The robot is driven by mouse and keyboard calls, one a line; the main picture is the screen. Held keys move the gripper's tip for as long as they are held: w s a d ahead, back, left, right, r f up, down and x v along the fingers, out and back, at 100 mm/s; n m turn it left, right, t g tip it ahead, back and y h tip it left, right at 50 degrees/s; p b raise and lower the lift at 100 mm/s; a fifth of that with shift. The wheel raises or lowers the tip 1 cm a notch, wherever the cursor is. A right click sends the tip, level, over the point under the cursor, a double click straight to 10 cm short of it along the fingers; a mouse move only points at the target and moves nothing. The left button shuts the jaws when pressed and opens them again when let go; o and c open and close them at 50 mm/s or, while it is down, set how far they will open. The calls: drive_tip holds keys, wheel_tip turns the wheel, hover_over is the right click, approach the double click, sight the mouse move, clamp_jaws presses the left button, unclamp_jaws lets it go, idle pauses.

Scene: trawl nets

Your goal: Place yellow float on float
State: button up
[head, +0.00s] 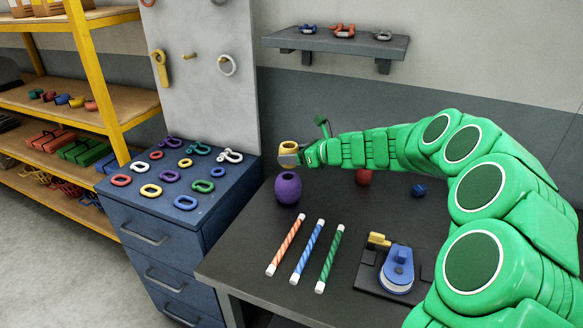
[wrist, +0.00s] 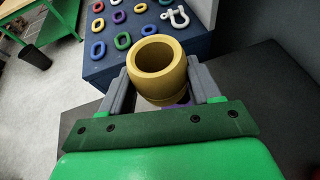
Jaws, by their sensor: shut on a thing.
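The yellow float (head: 288,147) is a short hollow cylinder. My gripper (head: 290,157) is shut on it, and in the wrist view the yellow float (wrist: 157,58) sits upright between both fingers. The purple float (head: 288,187) stands on the dark workbench directly below it in the head view. A sliver of the purple float (wrist: 178,104) shows under the yellow one in the wrist view. I cannot tell whether the two floats touch. A red float (head: 363,177) is partly hidden behind my arm, and a small blue float (head: 419,190) lies to its right.
Three striped rods (head: 306,252) and a blue device on a dark plate (head: 396,270) lie on the workbench (head: 250,262). A blue drawer cabinet (head: 160,240) with several coloured rings and shackles stands at the left. A pegboard (head: 205,75) and wall shelf (head: 335,42) are behind.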

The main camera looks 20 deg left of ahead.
drive_tip(key=shift+w+a+f, duration=0.4)
drive_tip(key=shift+w+f, duration=0.15)
drive_tip(key=shift+f, duration=0.3)
drive_tip(key=shift+w+a+f, duration=0.35)
drive_tip(key=shift+w+f, duration=0.2)
drive_tip(key=shift+f, duration=1.7)
drive_tip(key=o, duration=1)
drive_tip(key=shift+o, duration=0.2)
drive_tip(key=shift+d+r, duration=0.25)
drive_tip(key=shift+d, duration=0.2)
drive_tip(key=v, duration=1.1)
drive_tip(key=shift+s+r, duration=0.1)
drive_tip(key=shift+s, duration=0.05)
